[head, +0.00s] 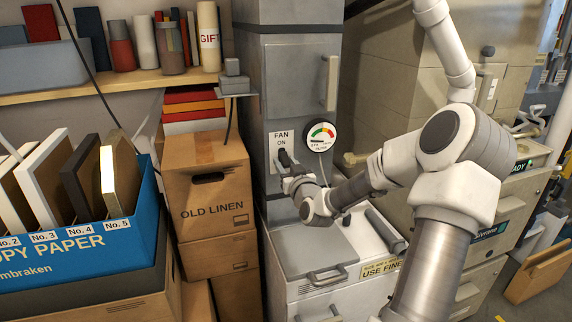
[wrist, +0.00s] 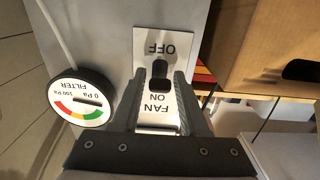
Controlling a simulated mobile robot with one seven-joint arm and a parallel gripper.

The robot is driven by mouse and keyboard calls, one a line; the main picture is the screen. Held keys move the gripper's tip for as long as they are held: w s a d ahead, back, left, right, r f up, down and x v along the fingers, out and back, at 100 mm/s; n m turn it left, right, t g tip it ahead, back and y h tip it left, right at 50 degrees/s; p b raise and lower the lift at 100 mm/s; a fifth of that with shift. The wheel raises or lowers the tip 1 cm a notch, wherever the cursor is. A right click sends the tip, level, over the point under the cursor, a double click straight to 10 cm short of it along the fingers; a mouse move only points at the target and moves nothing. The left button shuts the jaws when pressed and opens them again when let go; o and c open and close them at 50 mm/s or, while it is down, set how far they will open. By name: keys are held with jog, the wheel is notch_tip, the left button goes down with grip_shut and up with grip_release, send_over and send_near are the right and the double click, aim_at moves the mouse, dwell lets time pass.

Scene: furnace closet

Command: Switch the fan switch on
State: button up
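The fan switch is a black lever (wrist: 159,70) on a white plate (head: 274,137) on the front of the grey furnace cabinet. In the wrist view the plate (wrist: 170,43) shows upside down, with OFF at the top and FAN ON at the bottom. The lever's knob shows toward the OFF word, but its exact tilt is hard to judge. My gripper (wrist: 158,78) is open, with one finger on each side of the lever. Whether either finger touches it I cannot tell. In the head view my gripper (head: 287,168) is at the plate and hides its lower part.
A round filter gauge (head: 320,134) sits just right of the switch; it also shows in the wrist view (wrist: 80,98). A cabinet handle (head: 330,83) is above.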

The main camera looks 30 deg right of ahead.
aim_at(284, 156)
grip_shut()
jog(key=shift+r+p, duration=0.15)
jog(key=shift+p, duration=0.15)
jog(key=r+g+p, duration=0.1)
jog(key=p, duration=0.3)
jog(key=shift+s+a+r+g+y, duration=0.1)
jog(key=shift+r+g+y, duration=0.2)
jog(key=shift+g, duration=0.1)
jog(key=g+p, duration=0.2)
jog(key=p, duration=0.2)
jog(key=r+g+y+p, duration=0.1)
jog(key=g+p, duration=0.1)
jog(key=p, duration=0.2)
jog(key=shift+s+r, duration=0.1)
jog(key=shift+r, duration=0.2)
jog(key=g+p, duration=0.1)
jog(key=p, duration=0.1)
jog(key=g+p, duration=0.1)
jog(key=shift+r+g+p, duration=0.35)
jog(key=shift+g+p, duration=0.05)
jog(key=g+p, duration=0.1)
jog(key=p, duration=0.1)
jog(key=g+y+p, duration=0.1)
jog(key=g+p, duration=0.1)
jog(key=shift+w+r, duration=0.15)
jog(key=shift+w, duration=0.05)
